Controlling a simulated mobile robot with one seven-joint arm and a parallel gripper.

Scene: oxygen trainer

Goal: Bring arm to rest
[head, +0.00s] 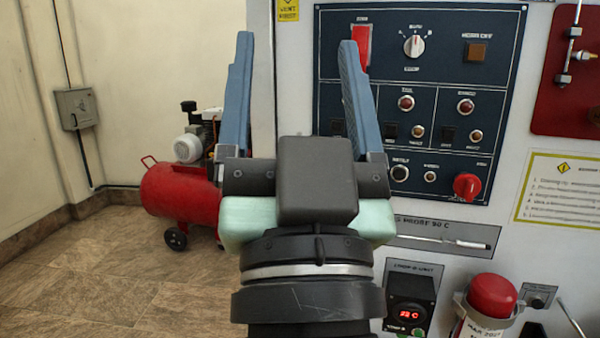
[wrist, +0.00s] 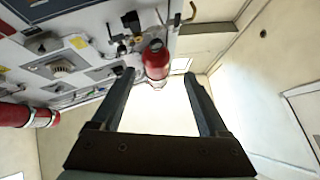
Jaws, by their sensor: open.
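My gripper (head: 297,75) points up in the middle of the head view, with its two blue fingers spread wide apart. Nothing is between the fingers. It stands in front of the left part of the dark blue control panel (head: 385,72) and hides some of it. In the wrist view my gripper (wrist: 158,85) is also open and empty, with pale wall behind the gap. A red cylinder (wrist: 156,60) shows beyond the fingers there, apart from them.
A red compressor (head: 180,195) stands on the tiled floor at left, beside a grey wall box (head: 76,108). Right of my arm are a temperature unit (head: 408,305), a red-capped cylinder (head: 491,297) and a red board (head: 570,95). The floor at lower left is clear.

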